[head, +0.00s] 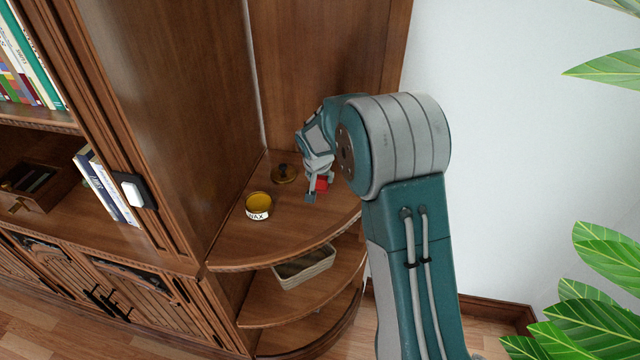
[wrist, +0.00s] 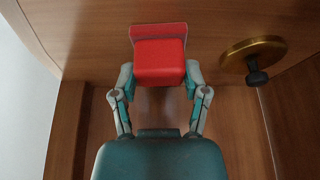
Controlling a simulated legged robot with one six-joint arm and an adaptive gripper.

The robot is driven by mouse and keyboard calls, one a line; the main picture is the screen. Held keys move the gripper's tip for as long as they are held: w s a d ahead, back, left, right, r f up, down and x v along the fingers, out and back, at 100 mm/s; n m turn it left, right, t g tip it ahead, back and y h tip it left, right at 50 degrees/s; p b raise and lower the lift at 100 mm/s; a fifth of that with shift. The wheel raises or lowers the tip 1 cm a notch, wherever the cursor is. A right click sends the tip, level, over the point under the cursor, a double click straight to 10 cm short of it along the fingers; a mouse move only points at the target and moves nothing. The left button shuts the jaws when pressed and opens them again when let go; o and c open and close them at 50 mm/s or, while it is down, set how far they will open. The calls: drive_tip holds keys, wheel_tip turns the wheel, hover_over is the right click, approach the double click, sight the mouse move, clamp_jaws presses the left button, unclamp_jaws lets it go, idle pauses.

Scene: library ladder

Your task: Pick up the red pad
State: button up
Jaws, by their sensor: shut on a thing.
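The red pad (wrist: 160,62) is a red block with rounded edges, seen between my fingertips in the wrist view. A flatter reddish edge shows behind it. My gripper (wrist: 160,80) is shut on the pad, with one finger at each side. In the head view, the red pad (head: 321,183) shows partly behind my gripper (head: 313,186), over the rounded corner shelf (head: 290,225). I cannot tell whether the pad touches the shelf.
A brass disc with a dark knob (head: 284,173) lies near the shelf's back; it also shows in the wrist view (wrist: 253,58). An open yellow tin marked WAX (head: 259,205) stands nearer the front. A basket (head: 305,268) sits one shelf below. Wooden panels rise behind.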

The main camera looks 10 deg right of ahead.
sight(318, 178)
drive_tip(key=shift+s+f, duration=0.1)
drive_tip(key=shift+a+r, duration=0.15)
drive_tip(key=shift+r, duration=0.35)
wheel_tip(318, 178, up, 3)
drive_tip(key=shift+s+a+f, duration=0.1)
drive_tip(key=shift+f, duration=0.1)
drive_tip(key=s+a+r, duration=0.2)
drive_tip(key=s+r, duration=0.7)
drive_tip(key=s, duration=0.4)
drive_tip(key=shift+s+a+r, duration=0.2)
drive_tip(key=shift+s+a, duration=0.05)
drive_tip(key=shift+a, duration=0.05)
drive_tip(key=o, duration=0.5)
drive_tip(key=c, duration=0.4)
